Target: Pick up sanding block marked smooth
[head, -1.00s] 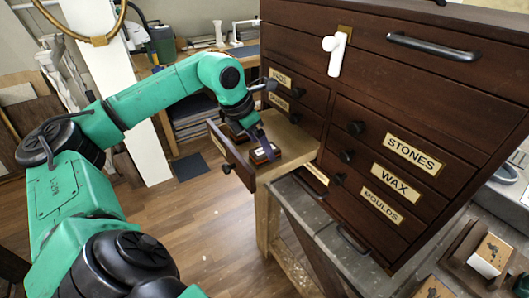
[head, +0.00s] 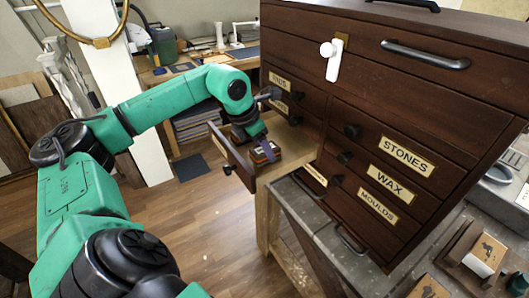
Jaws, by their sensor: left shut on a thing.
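An open drawer (head: 295,143) sticks out of the left side of the dark wooden cabinet. A small reddish-brown sanding block (head: 270,155) with a pale label is inside it. My left gripper (head: 265,146) reaches down into the drawer and is shut on this block, with a purplish finger across its top. The label is partly covered and too small to read. Whether the block touches the drawer floor, I cannot tell.
The drawer front (head: 231,158) and its side walls stand close around the gripper. The cabinet (head: 400,90) fills the right, with drawers labelled STONES, WAX and MOULDS. Blocks with animal pictures (head: 486,255) lie at the lower right. Open wooden floor (head: 200,225) lies below the drawer.

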